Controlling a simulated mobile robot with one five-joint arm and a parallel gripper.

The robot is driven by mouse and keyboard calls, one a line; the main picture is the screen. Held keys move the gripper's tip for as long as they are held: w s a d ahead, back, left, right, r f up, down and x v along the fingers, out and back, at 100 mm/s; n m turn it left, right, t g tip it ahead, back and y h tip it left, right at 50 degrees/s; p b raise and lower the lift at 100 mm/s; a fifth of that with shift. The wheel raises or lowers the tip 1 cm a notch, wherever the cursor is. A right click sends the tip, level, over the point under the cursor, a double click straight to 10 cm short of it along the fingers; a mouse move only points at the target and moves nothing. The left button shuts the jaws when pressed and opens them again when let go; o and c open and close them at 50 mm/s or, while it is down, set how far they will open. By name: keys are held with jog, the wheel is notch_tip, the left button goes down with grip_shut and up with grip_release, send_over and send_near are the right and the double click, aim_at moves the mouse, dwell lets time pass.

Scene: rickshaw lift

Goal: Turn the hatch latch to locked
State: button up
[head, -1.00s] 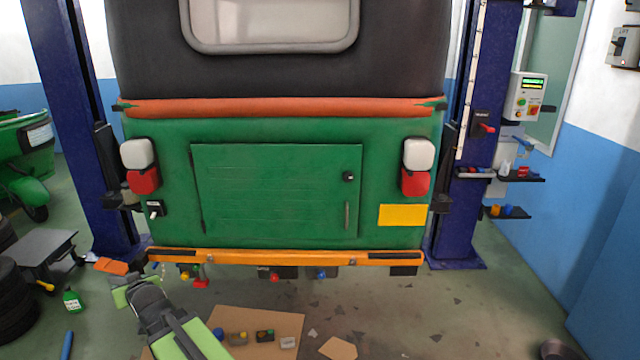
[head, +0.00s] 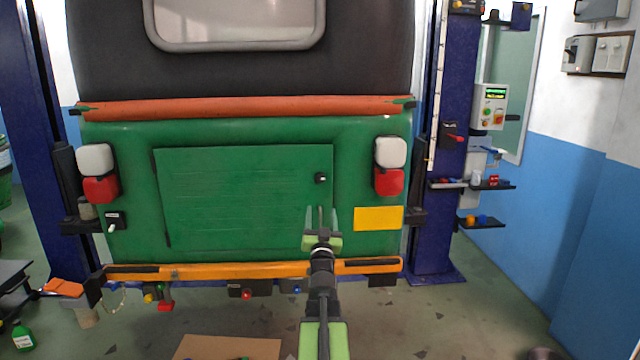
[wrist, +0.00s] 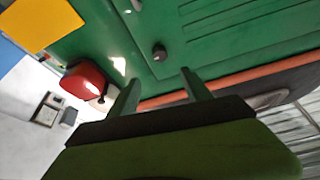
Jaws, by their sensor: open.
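The green hatch (head: 240,195) is a panel in the rickshaw's rear, and it looks closed. The latch (head: 320,178) is a small black knob near the hatch's upper right edge; it also shows in the wrist view (wrist: 159,53). Its turn position is too small to tell.
An orange bumper (head: 220,271) runs below the hatch. A red and white tail light (head: 389,166) and a yellow plate (head: 378,218) are right of the hatch. Blue lift posts (head: 440,180) flank the rickshaw. A cardboard sheet (head: 228,347) lies on the floor.

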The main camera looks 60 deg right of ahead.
aim_at(320, 179)
jog(key=p+x, duration=0.5)
jog(key=x, duration=1.1)
jog(key=shift+w+r+p, duration=0.1)
jog(key=shift+w+p, duration=0.05)
jog(key=shift+p, duration=0.15)
jog(key=shift+c, duration=0.3)
grip_shut()
